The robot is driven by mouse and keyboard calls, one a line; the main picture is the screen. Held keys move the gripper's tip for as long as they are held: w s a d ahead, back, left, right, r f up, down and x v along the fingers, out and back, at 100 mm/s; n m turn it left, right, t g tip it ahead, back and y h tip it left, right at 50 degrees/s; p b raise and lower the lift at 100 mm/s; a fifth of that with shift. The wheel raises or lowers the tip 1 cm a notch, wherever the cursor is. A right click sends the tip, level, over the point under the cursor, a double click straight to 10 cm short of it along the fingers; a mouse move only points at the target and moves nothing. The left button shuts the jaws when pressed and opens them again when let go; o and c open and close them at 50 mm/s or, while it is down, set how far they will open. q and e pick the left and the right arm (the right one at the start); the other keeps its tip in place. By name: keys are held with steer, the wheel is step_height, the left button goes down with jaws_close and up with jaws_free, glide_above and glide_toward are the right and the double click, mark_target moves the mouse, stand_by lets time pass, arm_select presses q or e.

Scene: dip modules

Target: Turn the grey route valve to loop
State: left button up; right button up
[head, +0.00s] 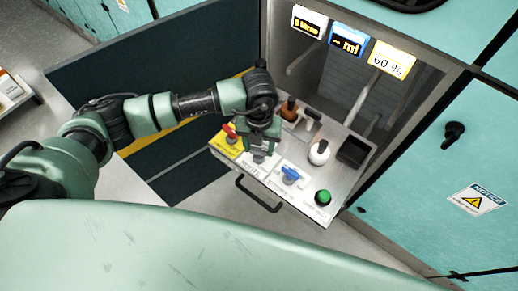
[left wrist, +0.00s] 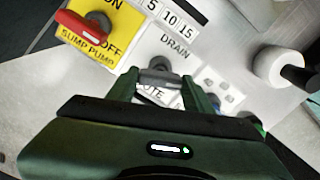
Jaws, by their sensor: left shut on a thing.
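The grey route valve (left wrist: 158,77) sits on a white plate of the control panel, with DRAIN printed above it and a partly hidden word ending in "UTE" below. In the head view its grey handle (head: 259,158) shows just under my left gripper (head: 260,150). In the left wrist view my left gripper (left wrist: 157,80) has one finger on each side of the handle and is shut on it. The handle lies roughly crosswise between the fingers. The loop marking is not readable. My right gripper is not in view.
A red sump pump handle (head: 230,131) on yellow is to the left. A blue handle (head: 291,175) and a green knob (head: 323,197) are to the right. A white round-bodied item (head: 319,152), a brown bottle (head: 289,109) and a black tray (head: 354,151) stand behind.

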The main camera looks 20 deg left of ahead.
mark_target(259, 149)
arm_select(q)
steer(key=m+b, duration=0.2)
steer(key=m, duration=0.1)
steer(key=shift+m+b, duration=0.9)
steer(key=shift+m, duration=0.2)
steer(key=shift+r, duration=0.1)
steer(key=o, duration=1.4)
step_height(259, 149, up, 8)
steer(key=shift+f+b, duration=0.1)
steer(key=shift+b, duration=0.2)
